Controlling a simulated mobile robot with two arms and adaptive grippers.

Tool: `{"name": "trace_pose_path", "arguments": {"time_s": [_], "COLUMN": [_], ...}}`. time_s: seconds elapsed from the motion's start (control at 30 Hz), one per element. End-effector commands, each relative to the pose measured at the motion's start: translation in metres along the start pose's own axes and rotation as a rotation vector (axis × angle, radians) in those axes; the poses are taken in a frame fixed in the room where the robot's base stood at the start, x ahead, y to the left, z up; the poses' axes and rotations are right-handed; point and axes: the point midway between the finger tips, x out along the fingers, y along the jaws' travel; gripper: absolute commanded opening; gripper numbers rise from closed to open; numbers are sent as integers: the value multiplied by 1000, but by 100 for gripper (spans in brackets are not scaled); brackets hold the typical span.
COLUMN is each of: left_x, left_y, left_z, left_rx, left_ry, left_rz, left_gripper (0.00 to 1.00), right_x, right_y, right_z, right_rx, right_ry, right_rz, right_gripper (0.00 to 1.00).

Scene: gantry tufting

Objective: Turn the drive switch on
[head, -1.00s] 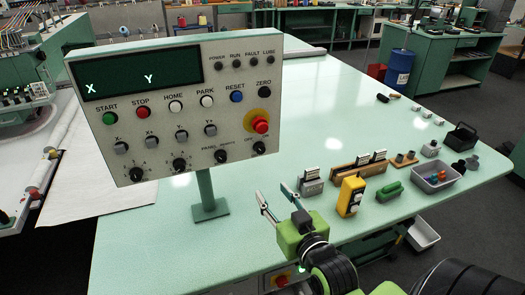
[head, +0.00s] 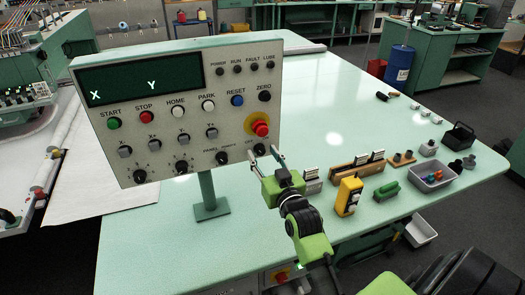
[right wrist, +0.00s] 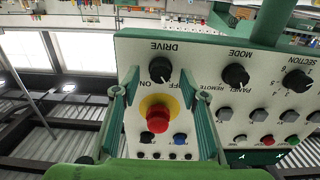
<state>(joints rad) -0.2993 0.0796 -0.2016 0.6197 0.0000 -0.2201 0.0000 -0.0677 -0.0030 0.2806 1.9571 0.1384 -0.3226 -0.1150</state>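The drive switch (head: 259,149) is a small black rotary knob at the lower right of the control panel (head: 120,175). In the right wrist view the panel appears upside down, and the drive switch (right wrist: 160,76) shows with its DRIVE, ON and OFF labels. I cannot tell clearly which label its mark points to. My right gripper (head: 263,154) is open at the panel's lower right corner. In the right wrist view its fingertips (right wrist: 160,72) are on either side of the knob, apart from each other; contact is not clear. My left gripper is not in view.
A red emergency stop button (head: 260,128) on a yellow ring sits just above the switch. The panel stands on a green post (head: 207,187) on the table. A yellow box (head: 348,196) and wooden block (head: 356,171) lie right of my gripper.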

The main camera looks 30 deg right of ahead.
Motion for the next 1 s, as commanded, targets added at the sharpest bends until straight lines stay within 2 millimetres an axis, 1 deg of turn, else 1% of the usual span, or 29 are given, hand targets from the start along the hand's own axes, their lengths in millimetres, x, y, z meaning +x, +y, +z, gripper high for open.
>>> {"name": "trace_pose_path", "arguments": {"time_s": [0.03,0.13,0.43,0.47,0.5,0.6,0.87,1.0], "left_x": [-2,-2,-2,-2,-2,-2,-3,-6], "left_y": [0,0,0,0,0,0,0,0], "left_z": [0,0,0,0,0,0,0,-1], "left_rx": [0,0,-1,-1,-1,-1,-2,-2], "left_ry": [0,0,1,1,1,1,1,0], "left_rz": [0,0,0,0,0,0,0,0], "left_gripper": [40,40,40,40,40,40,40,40], "right_x": [5,10,12,12,12,12,12,12], "right_y": [0,0,0,0,0,0,0,0], "right_z": [-1,0,0,0,0,0,0,-1], "right_rx": [0,0,0,0,0,-1,9,45], "right_ry": [1,0,0,0,0,0,0,0], "right_rz": [0,0,0,0,0,0,0,0], "right_gripper": [40,40,40,35,24,2,2,2]}}
